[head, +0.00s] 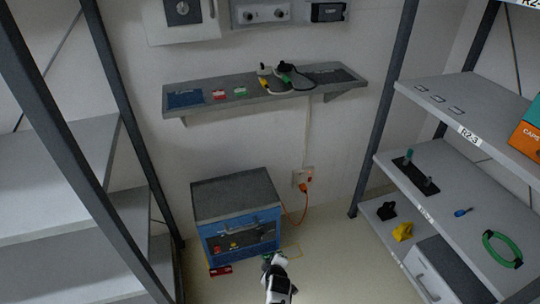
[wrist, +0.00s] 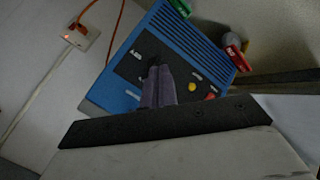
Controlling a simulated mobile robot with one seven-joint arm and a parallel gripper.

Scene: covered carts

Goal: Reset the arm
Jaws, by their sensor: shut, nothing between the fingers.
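My gripper (head: 272,262) is low in front of a blue cabinet (head: 222,229) with a dark grey top, at the bottom middle of the head view. In the wrist view my gripper's fingers (wrist: 156,78) are together with nothing between them. They overlap the dark panel on the blue front (wrist: 125,97); I cannot tell whether they touch it. A yellow button (wrist: 192,87) and a red button (wrist: 210,96) show right of the fingers. A green piece (wrist: 180,8) and a red piece (wrist: 237,58) show at the cabinet's edge.
An orange cord (head: 304,205) runs from the wall outlet (head: 302,177) beside the cabinet. A wall shelf (head: 210,104) hangs above it. Racks stand at left (head: 60,160) and right (head: 450,185). Floor (head: 345,265) is clear right of my arm.

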